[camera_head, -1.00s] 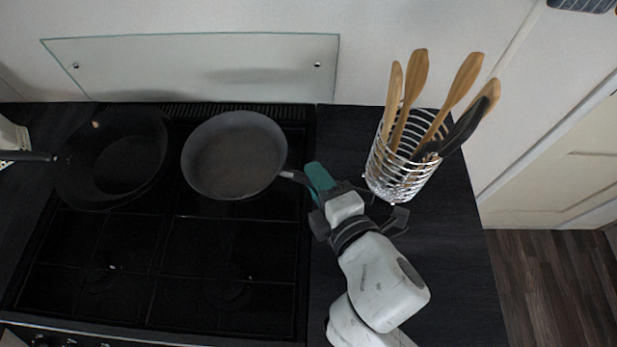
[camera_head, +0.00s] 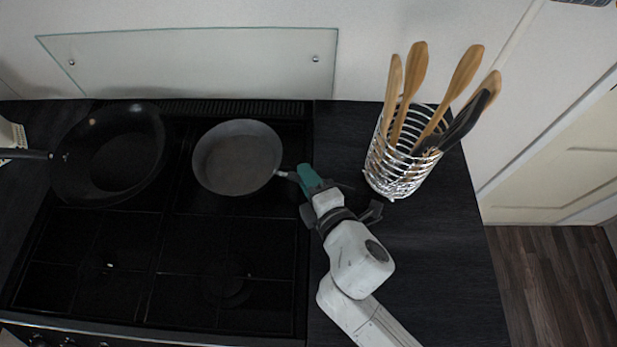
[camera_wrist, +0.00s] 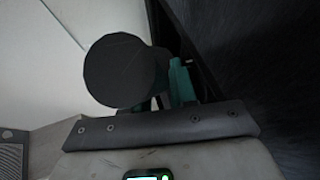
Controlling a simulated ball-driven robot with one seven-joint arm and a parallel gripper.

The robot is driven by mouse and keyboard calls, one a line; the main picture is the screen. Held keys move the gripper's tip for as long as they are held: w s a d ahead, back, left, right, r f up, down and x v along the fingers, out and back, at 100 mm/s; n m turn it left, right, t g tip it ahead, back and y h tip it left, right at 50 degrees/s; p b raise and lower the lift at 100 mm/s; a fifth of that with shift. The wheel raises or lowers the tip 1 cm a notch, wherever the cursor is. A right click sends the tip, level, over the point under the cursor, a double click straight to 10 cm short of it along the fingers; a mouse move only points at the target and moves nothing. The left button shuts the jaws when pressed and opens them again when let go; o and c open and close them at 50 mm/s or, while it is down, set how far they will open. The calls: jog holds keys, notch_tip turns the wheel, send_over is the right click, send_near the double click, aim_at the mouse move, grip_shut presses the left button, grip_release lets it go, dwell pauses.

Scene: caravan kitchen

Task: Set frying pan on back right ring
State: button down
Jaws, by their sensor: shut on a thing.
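The grey frying pan (camera_head: 237,158) is over the back right part of the black hob (camera_head: 130,262), upright, with its handle pointing right. I cannot tell whether its base touches the ring, which is hidden under it. My gripper (camera_head: 312,180) is at the right edge of the hob, shut on the pan's handle. In the wrist view the dark round end of the handle (camera_wrist: 122,70) shows between me and the teal fingers (camera_wrist: 181,82), and the pan's bowl is hidden.
A black wok (camera_head: 112,150) sits on the back left ring, close to the frying pan. A wire utensil holder (camera_head: 397,170) with wooden tools stands on the worktop right of my gripper. A glass splashback (camera_head: 200,62) is behind. The front rings are clear.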

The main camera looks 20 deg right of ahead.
jog(key=c, duration=1.4)
grip_release()
jog(key=shift+f, duration=0.15)
jog(key=o, duration=0.5)
jog(key=shift+s, duration=0.1)
jog(key=b+v, duration=0.2)
jog(key=v, duration=1)
